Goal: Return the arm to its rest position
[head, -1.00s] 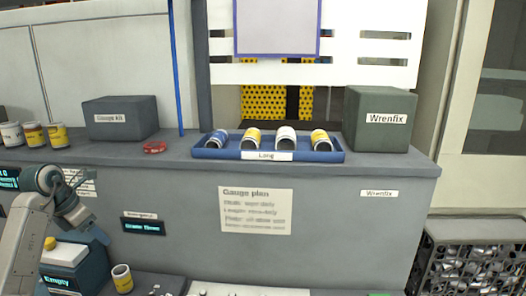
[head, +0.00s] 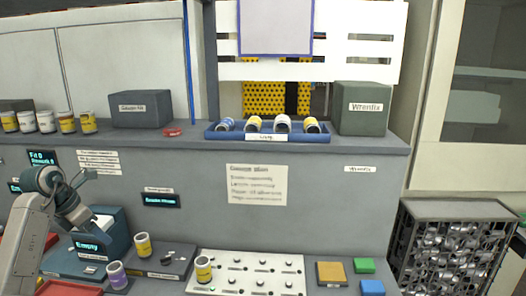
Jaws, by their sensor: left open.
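My left gripper (head: 86,184) is at the left of the head view, in the air before the grey counter front. Its jaws are open and I see nothing between them. My left arm comes up from the lower left corner, bent at the wrist. My right gripper is not in the head view.
A blue tray (head: 222,137) with several cans stands on the upper shelf, beside the Wrenfix box (head: 362,108).

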